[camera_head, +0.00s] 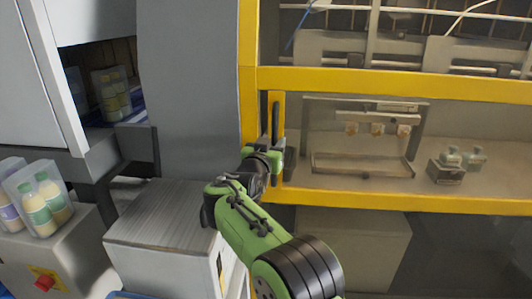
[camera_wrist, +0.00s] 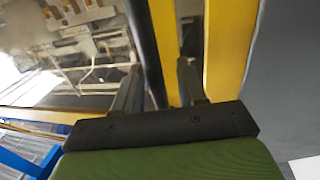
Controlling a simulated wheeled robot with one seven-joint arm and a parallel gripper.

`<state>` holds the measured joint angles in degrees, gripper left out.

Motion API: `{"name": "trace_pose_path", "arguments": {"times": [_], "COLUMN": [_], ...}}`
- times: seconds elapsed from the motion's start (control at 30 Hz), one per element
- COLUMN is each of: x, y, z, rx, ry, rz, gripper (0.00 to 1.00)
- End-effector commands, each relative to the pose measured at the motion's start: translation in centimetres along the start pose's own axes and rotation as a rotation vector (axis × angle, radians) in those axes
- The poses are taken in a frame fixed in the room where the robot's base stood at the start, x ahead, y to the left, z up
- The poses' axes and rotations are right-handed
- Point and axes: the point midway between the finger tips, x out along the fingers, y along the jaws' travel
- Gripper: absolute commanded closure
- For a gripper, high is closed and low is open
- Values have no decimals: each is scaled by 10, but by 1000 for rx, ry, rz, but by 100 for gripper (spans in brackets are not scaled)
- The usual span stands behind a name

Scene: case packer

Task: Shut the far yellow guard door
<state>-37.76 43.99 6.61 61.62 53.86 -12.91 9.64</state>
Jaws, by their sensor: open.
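The yellow guard door (camera_head: 277,100) has a clear panel and stands beside a yellow frame post (camera_head: 249,100). Its dark upright handle (camera_head: 275,122) is on the left edge. My gripper (camera_head: 278,150) is at the lower part of the handle. In the wrist view the open fingers (camera_wrist: 158,80) stand on either side of the dark handle bar (camera_wrist: 143,35) and the door's yellow edge strip (camera_wrist: 165,35). A narrow grey strip shows between that edge and the yellow post (camera_wrist: 230,45). I cannot tell how far the door stands open, or whether the fingers touch the handle.
A ribbed-top grey box (camera_head: 160,215) stands left of my arm. Bottles in clear packs (camera_head: 45,205) sit on a grey stand with a red button (camera_head: 43,283). A grey machine panel (camera_head: 187,80) borders the post.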

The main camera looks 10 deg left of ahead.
Motion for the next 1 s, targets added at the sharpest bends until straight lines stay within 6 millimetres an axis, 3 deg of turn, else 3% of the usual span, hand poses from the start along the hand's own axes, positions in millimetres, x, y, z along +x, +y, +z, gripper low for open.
{"name": "trace_pose_path", "arguments": {"times": [0.5, 0.7, 0.93, 1.0], "x": [-133, -150, -150, -147], "y": [-2, -1, -1, 7], "z": [1, 1, 0, -4], "rx": [-1, 0, 0, 3], "ry": [1, 1, 1, -14], "rz": [-8, -4, -3, 4], "gripper": [59, 59, 59, 59]}}
